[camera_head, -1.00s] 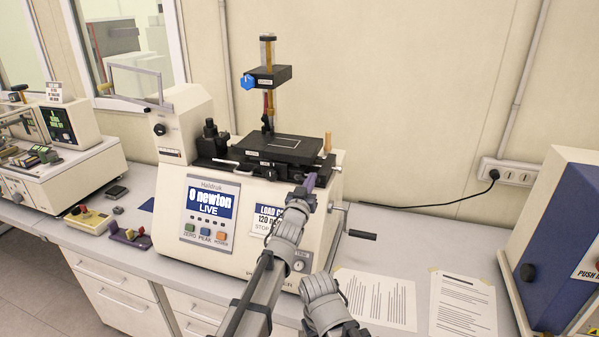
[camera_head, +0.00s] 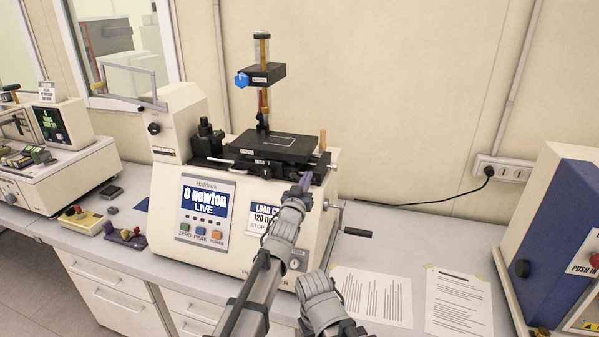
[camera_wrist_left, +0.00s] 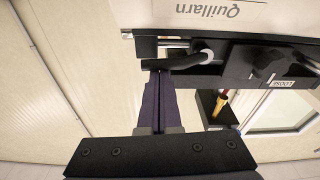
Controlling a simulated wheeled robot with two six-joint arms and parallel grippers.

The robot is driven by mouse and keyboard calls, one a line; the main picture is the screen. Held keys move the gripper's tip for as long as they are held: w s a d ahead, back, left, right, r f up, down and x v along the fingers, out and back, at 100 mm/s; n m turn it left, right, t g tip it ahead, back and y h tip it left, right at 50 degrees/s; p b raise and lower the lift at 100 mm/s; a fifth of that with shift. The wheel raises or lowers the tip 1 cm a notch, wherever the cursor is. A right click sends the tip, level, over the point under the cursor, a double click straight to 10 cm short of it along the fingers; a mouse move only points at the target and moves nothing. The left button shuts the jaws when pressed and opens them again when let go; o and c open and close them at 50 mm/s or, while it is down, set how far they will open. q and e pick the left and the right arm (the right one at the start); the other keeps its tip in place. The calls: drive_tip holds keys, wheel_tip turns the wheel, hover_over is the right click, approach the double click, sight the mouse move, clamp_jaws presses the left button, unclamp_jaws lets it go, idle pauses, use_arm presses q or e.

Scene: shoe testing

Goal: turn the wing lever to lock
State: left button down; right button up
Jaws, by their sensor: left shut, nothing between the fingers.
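The test machine (camera_head: 250,215) stands on the bench with a black slide table (camera_head: 270,147) on top. In the left wrist view, seen upside down, a black lever (camera_wrist_left: 180,62) with a rounded pale pivot lies along the table's edge. A dark wing-shaped piece (camera_wrist_left: 268,62) sits beside a LOOSE label (camera_wrist_left: 282,84); I cannot tell for sure which is the wing lever. My left gripper (camera_head: 306,180) is shut and empty, its purple fingers (camera_wrist_left: 160,95) ending at the black lever's free end. Whether they touch is unclear.
A crank (camera_head: 357,232) sticks out at the machine's right. A post with a blue knob (camera_head: 242,79) rises behind the table. Two paper sheets (camera_head: 372,296) lie at the front right, beside a blue cabinet (camera_head: 560,240). Small devices (camera_head: 125,237) lie at left.

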use_arm(q)
wheel_tip(320, 180, up, 5)
drive_tip(key=p, duration=0.4)
drive_tip(key=b+v, duration=0.1)
drive_tip(key=v, duration=0.8)
drive_tip(key=shift+a+f+m, duration=0.25)
drive_tip(key=shift+f+m, duration=0.05)
drive_tip(key=shift+f, duration=0.1)
drive_tip(key=p+x, duration=0.1)
drive_tip(key=x, duration=0.9)
drive_tip(key=f+b, duration=0.2)
drive_tip(key=s+f+b, duration=0.1)
drive_tip(key=f+b, duration=0.1)
